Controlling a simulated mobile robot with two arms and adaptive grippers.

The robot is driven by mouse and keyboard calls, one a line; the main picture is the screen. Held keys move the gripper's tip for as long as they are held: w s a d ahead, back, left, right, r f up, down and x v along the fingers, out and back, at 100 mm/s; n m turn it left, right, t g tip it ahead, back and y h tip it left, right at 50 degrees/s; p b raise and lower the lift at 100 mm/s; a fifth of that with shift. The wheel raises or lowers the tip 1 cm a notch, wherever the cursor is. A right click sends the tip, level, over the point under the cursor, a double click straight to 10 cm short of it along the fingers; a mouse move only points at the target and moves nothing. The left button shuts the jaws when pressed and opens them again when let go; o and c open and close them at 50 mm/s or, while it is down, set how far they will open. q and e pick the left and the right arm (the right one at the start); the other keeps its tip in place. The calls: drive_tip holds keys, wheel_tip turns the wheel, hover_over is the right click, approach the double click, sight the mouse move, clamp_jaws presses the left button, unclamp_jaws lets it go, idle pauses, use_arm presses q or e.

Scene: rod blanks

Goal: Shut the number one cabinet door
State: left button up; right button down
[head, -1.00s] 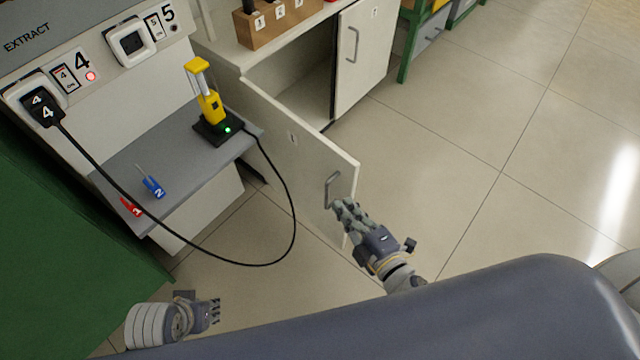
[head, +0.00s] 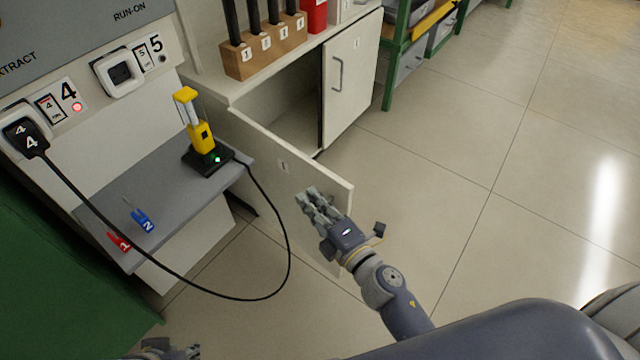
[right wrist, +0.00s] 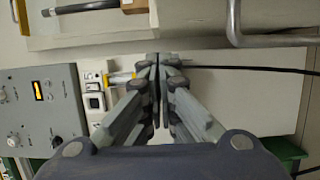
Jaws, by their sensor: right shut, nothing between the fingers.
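In the right wrist view the fingers (right wrist: 157,62) are together, with a metal bar handle (right wrist: 235,30) at upper right. My left gripper (head: 180,350) is mostly cut off at the bottom edge.
A second cabinet door (head: 350,80) is closed. A grey shelf (head: 110,195) holds a yellow tool (head: 198,130) and small blue (head: 143,220) and red tagged items. Floor at right (head: 530,200) is clear.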

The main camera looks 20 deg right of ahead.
sight(321, 186)
drive_tip(key=shift+w+d, duration=1.45)
drive_tip(key=shift+w, duration=0.2)
drive_tip(key=shift+d, duration=0.1)
